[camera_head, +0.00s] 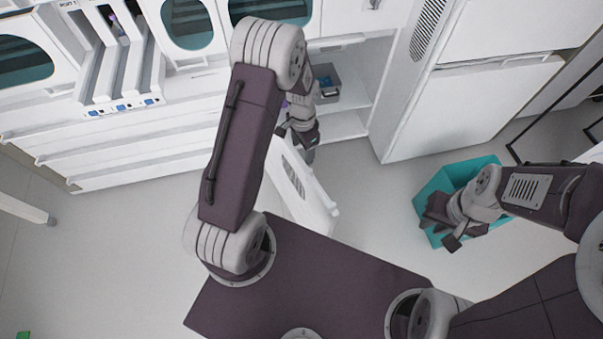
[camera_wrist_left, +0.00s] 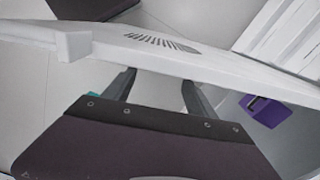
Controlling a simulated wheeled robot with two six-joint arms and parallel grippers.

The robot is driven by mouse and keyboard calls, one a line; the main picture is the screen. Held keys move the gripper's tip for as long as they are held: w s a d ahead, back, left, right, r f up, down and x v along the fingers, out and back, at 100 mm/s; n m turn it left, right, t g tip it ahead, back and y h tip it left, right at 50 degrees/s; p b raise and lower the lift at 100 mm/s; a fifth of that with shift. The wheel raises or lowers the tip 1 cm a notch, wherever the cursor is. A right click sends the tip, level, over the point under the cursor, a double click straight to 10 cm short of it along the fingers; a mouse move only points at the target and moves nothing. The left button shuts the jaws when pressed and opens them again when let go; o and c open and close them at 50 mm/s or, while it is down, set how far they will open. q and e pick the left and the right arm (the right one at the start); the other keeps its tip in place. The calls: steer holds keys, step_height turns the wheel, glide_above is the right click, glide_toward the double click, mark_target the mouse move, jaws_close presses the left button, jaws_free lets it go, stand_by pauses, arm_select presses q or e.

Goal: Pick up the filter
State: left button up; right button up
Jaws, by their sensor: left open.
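In the left wrist view a small purple block (camera_wrist_left: 265,110) with a dark recess lies at the right, beyond my left gripper (camera_wrist_left: 158,82); I cannot tell for sure that it is the filter. A sliver of purple (camera_head: 284,104) shows beside my left arm in the head view. My left gripper (camera_head: 306,137) is open and empty, in front of the open cabinet, with its fingers close to a white vented door panel (camera_wrist_left: 215,62). I cannot tell whether they touch it. My right gripper (camera_head: 443,222) hangs over a teal bin (camera_head: 481,168); its fingers are unclear.
The white door panel (camera_head: 310,195) stands open below the cabinet opening. A grey tray (camera_head: 326,78) with blue items sits on a cabinet shelf (camera_head: 345,122). White cabinets line the back. Clear floor (camera_head: 375,205) lies between the door and the teal bin.

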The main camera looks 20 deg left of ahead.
arm_select(q)
step_height(320, 180, down, 6)
steer(key=shift+b, duration=0.6)
steer(key=shift+s, duration=0.1)
jaws_close()
steer(key=shift+r, duration=0.1)
step_height(320, 180, up, 28)
steer(key=p, duration=0.5)
